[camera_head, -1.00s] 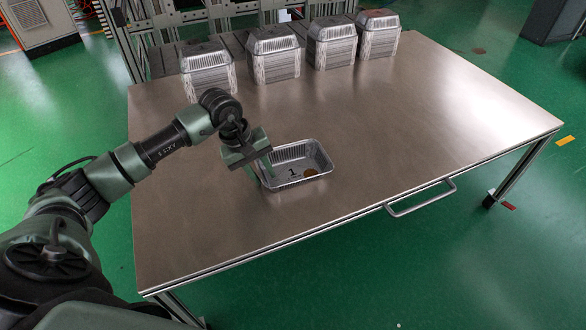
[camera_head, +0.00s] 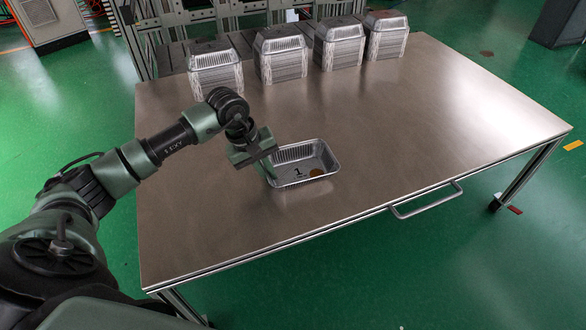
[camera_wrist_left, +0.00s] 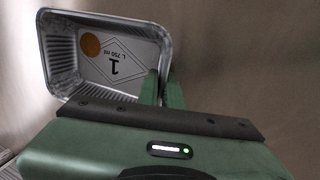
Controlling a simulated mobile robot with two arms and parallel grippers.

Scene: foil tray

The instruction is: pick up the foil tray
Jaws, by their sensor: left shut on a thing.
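The foil tray (camera_head: 310,181) is a shallow silver rectangular tray, upright and open at the top, at the middle front of the metal table. A printed "1" and a round brown spot show on its floor. My left gripper (camera_head: 270,172) is shut on its left side wall. In the left wrist view the two green fingers (camera_wrist_left: 162,90) straddle the wall of the tray (camera_wrist_left: 55,62). I cannot tell whether the tray rests on the table or hangs slightly above it. My right gripper is not in view.
The metal table (camera_head: 430,110) is clear around the tray, mainly to its right. Several stacks of foil trays (camera_head: 281,60) stand in a row along the back edge. A metal handle (camera_head: 426,199) sticks out from the front edge.

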